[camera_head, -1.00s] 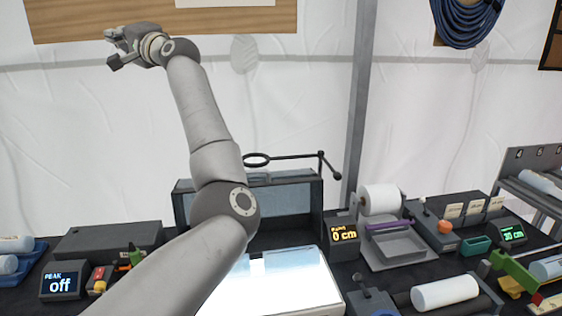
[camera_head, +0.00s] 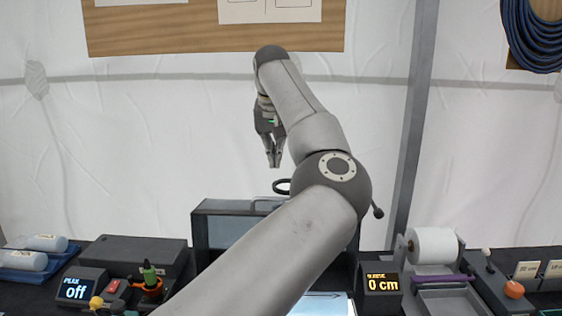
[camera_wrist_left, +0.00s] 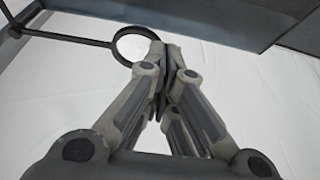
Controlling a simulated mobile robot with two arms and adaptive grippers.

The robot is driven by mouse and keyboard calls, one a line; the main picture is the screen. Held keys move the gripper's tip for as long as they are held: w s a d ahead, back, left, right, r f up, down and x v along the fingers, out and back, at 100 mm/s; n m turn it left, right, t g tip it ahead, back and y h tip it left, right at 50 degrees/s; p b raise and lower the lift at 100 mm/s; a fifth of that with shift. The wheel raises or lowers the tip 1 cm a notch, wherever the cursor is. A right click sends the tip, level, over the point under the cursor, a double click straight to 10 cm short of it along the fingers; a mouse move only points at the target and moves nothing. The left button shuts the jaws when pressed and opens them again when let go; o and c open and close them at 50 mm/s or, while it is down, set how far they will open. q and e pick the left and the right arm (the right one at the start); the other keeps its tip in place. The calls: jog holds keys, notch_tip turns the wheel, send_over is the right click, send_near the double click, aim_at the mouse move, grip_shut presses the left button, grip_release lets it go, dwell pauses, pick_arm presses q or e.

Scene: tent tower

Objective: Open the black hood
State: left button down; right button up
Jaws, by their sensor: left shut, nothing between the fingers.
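The black hood (camera_head: 228,208) is a dark-framed box with grey, glassy panels at the back of the bench. My left arm covers much of its front and right side, so I cannot tell whether it is open. A thin handle-like bar shows at its top edge. My left gripper (camera_head: 274,163) points down above the hood, shut and empty, apart from it. In the left wrist view, the shut fingertips (camera_wrist_left: 170,72) are close to a dark ring (camera_wrist_left: 137,45) on a rod, and a dark panel edge crosses the top. Touching cannot be told. My right gripper is not in view.
The dark ring (camera_head: 283,187) is on a rod over the hood, partly behind my arm. Left are a display reading "off" (camera_head: 77,288) and a green-topped tool holder (camera_head: 150,284). Right are a "0 cm" display (camera_head: 382,283) and a white roll (camera_head: 433,245). White tent wall stands behind.

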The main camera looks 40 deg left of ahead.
pick_arm(q)
jog(key=p+x, duration=0.1)
jog(key=x, duration=0.6)
jog(key=shift+w+f, duration=0.15)
jog(key=shift+f, duration=0.2)
jog(key=shift+d+f, duration=0.1)
jog(key=shift+f, duration=0.05)
jog(key=s+d, duration=0.1)
jog(key=s+d+p, duration=0.1)
jog(key=shift+s, duration=0.35)
jog(key=shift+s+d, duration=0.1)
jog(key=shift+s, duration=0.05)
